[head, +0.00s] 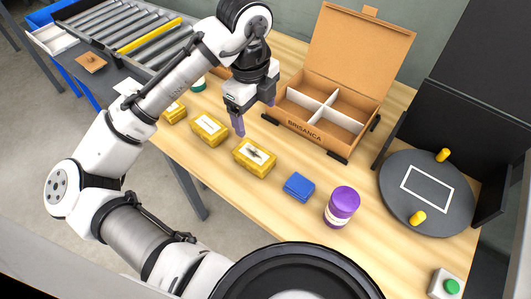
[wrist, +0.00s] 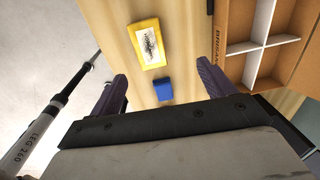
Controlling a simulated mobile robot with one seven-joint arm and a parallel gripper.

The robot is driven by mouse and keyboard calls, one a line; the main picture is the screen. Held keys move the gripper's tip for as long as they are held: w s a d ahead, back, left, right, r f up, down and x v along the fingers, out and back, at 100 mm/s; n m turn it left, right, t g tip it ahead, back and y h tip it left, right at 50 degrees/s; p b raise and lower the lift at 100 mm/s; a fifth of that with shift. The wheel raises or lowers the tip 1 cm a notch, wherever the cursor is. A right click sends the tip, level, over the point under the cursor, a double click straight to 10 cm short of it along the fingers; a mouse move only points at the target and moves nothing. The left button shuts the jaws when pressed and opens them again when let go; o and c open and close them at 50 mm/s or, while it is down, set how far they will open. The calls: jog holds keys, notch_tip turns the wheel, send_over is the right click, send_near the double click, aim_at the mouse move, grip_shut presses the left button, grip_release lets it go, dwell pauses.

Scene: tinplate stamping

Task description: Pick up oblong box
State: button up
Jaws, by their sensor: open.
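Several yellow oblong boxes with white labels lie in a row on the wooden table. The nearest yellow box (head: 254,157) has a dark print on its label and also shows in the wrist view (wrist: 147,43). A second yellow box (head: 209,129) and a third yellow box (head: 174,112) lie farther left in the head view. The frames do not settle which one the task names. My gripper (head: 254,110) is open and empty, above the table and apart from the boxes. In the wrist view its two fingers (wrist: 162,72) are spread wide.
A small blue box (head: 299,186) and a purple-lidded jar (head: 341,206) stand to the right of the row. An open divided carton (head: 303,124) stands behind. A dark round plate (head: 429,194) with yellow knobs is at the right. A roller conveyor (head: 120,32) is at upper left.

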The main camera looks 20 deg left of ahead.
aim_at(254, 154)
jog(key=shift+g, duration=0.5)
jog(key=f, duration=0.9)
jog(key=s+f+p, duration=0.1)
jog(key=f, duration=0.4)
jog(key=shift+s+a+f, duration=0.1)
jog(key=shift+a+f, duration=0.05)
jog(key=c, duration=1.1)
